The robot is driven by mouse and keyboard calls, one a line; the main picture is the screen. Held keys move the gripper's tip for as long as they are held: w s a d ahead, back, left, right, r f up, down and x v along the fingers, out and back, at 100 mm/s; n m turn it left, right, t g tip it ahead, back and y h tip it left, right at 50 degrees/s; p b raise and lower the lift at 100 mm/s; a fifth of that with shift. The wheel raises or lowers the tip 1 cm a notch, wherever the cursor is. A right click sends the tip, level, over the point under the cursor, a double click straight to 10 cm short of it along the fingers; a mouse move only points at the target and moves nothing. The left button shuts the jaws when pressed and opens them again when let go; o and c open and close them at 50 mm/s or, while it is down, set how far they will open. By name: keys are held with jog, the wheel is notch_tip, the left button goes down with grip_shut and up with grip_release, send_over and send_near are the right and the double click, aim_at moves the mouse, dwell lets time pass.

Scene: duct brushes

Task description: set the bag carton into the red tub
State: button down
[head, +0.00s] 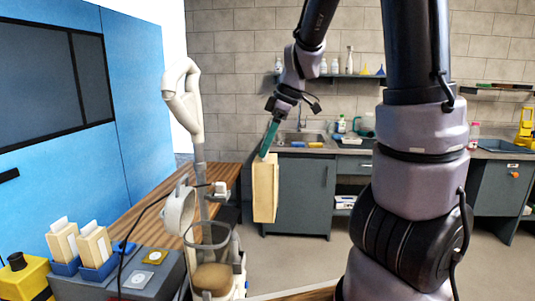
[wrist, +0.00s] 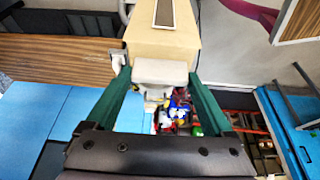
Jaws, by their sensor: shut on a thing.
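The bag carton (head: 265,190) is a tall tan box, hanging upright in the air near the middle of the head view. My gripper (head: 265,153) is shut on its top end, with teal fingers pointing down. In the wrist view the carton (wrist: 162,42) shows a pale strip with a dark slot on its face. The two green fingers of my gripper (wrist: 158,75) reach its near end from either side. I cannot make out the red tub for certain in either view.
Two similar cartons with white tops stand in blue holders (head: 97,268) on a grey unit at lower left. A pale curved apparatus (head: 205,200) stands just left of the held carton, beside a wooden bench (head: 140,212). Grey cabinets with a sink (head: 300,138) line the back wall.

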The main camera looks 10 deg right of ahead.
jog(key=shift+a+r, duration=0.15)
jog(key=shift+r, duration=0.45)
notch_tip(320, 180, up, 11)
dwell(0.3)
jog(key=shift+f, duration=0.15)
